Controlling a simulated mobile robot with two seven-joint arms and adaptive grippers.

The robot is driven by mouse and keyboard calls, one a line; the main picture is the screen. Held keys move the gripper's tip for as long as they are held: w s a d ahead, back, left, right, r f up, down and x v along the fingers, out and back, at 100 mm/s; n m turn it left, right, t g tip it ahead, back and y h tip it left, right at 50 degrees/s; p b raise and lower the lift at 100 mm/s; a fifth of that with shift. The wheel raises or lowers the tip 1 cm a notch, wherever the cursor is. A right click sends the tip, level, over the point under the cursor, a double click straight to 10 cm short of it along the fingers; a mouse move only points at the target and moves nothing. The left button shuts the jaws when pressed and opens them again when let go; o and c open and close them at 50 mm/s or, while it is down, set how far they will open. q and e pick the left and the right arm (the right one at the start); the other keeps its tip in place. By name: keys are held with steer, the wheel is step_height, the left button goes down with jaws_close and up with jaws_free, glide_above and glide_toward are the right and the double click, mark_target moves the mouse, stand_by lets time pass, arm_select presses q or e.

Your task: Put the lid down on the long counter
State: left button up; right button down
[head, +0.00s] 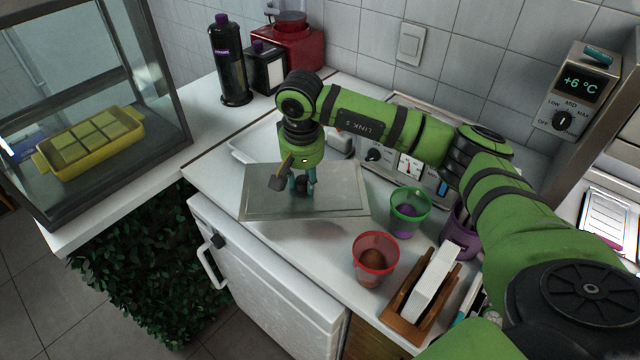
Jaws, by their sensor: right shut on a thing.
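The lid (342,198) is a flat grey, slightly see-through rectangle in the middle of the head view. My right gripper (302,186) points down at it from above and is shut on it near its middle, seemingly at a handle that the fingers mostly hide. The lid looks roughly level and just above the long white counter (300,240), with a soft shadow below its front edge. I cannot tell whether it touches the counter. Its left front corner is close to the counter's front edge. My left gripper is out of view.
A pale tray (245,152) lies behind the lid. A green cup (409,212), a red cup (374,262) and a wooden holder (400,302) stand to its right. A glass case with a yellow tray (90,142) is at left. Bare counter shows in front of the lid.

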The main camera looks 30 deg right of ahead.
mark_target(305, 196)
step_height(305, 196, down, 2)
steer(key=shift+w, duration=0.1)
step_height(305, 196, down, 4)
steer(key=shift+r+p, duration=0.1)
steer(key=shift+p, duration=0.6)
steer(key=shift+w+d, duration=0.1)
steer(key=c, duration=1.3)
jaws_free()
steer(key=shift+f, duration=0.25)
steer(key=o, duration=0.4)
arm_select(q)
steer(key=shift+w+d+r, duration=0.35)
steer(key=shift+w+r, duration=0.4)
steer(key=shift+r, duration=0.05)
arm_select(e)
steer(key=shift+o, duration=0.2)
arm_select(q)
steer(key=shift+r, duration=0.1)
arm_select(e)
steer(key=shift+r, duration=0.15)
